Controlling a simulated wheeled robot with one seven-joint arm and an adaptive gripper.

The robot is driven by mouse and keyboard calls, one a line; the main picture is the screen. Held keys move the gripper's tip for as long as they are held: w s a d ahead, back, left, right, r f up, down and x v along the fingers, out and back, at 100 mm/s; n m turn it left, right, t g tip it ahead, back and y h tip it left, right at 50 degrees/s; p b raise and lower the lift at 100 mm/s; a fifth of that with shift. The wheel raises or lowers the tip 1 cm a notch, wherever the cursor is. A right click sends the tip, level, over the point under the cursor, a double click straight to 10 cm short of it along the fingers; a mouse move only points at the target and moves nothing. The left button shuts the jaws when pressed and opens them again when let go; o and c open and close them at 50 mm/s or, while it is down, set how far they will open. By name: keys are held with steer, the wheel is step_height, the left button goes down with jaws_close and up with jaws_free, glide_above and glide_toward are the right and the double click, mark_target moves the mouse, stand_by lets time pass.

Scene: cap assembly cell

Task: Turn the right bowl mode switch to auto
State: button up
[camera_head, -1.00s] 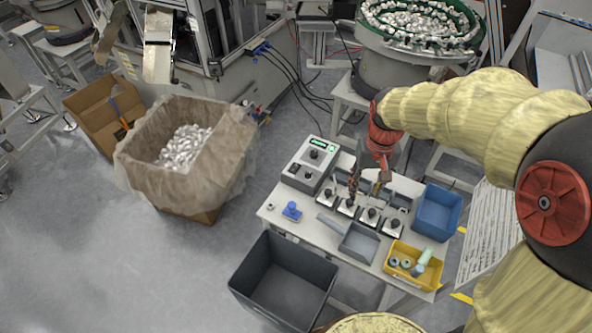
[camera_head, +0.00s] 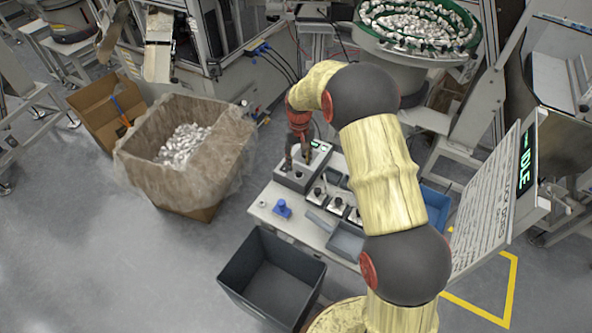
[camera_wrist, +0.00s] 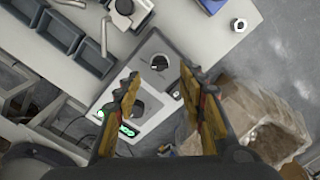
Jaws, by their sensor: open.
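My gripper (camera_head: 297,160) is open and points down over the grey control box (camera_head: 319,160) at the back left of the table. In the wrist view the open fingers (camera_wrist: 160,76) straddle part of the box, with nothing between their tips but the view of its face. The box carries a round dark knob (camera_wrist: 160,62), a second knob (camera_wrist: 137,106) and a lit green display (camera_wrist: 128,131). I cannot read any labels, so I cannot tell which knob is the right bowl mode switch or where it points. Contact with a knob cannot be seen.
Small switch boxes (camera_head: 336,204) stand in a row right of the control box, partly behind my arm. A blue piece (camera_head: 282,208) and a grey tray (camera_head: 346,240) lie on the table (camera_head: 262,204). A dark bin (camera_head: 270,280) stands in front. A screen reads IDLE (camera_head: 527,160).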

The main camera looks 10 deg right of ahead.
mark_target(299, 172)
steer(key=shift+f, duration=2.6)
steer(key=c, duration=0.3)
steer(key=c, duration=0.7)
jaws_close()
